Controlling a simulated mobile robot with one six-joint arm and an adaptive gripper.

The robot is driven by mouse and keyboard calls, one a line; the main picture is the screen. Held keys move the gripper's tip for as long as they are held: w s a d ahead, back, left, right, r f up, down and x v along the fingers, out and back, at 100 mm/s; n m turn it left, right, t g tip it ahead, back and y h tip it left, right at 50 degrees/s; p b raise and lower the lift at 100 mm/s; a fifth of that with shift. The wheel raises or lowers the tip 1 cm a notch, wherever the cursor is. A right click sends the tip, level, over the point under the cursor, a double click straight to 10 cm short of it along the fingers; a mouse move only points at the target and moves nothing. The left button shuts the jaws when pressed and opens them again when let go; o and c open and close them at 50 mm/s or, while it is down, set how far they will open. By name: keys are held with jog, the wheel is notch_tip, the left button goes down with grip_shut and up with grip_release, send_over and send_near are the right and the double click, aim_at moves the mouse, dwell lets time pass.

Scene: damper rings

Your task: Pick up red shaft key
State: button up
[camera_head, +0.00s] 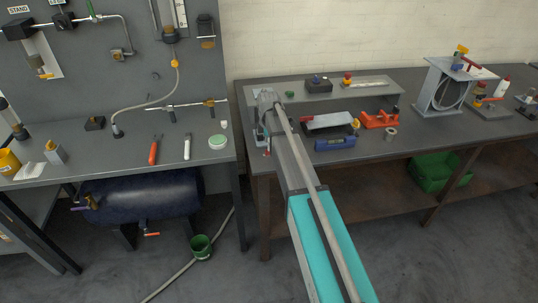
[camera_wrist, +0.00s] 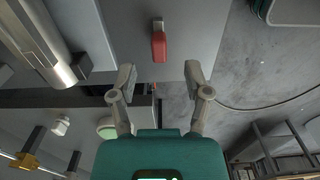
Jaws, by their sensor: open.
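The red shaft key (camera_wrist: 158,46), a small red piece with a grey end, lies on the grey bench top in the wrist view, near the bench edge. In the head view a small red spot (camera_head: 266,154) beside my arm seems to be the same piece. My gripper (camera_wrist: 160,72) is open and empty. In the wrist picture its two fingertips are just below the key, one to each side, with the key apart from both. In the head view my arm hides much of the gripper.
The right bench (camera_head: 231,84) holds a blue-and-grey tool (camera_head: 335,144), an orange bracket (camera_head: 380,119) and a grey stand (camera_head: 440,88) farther right. A gap separates it from the left bench (camera_head: 130,150), which carries a red-handled tool (camera_head: 154,150) and a green-topped dish (camera_head: 218,142).

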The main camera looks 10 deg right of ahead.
aim_at(268, 152)
jog(key=shift+f+b, duration=2.3)
jog(key=shift+f, duration=0.2)
grip_shut()
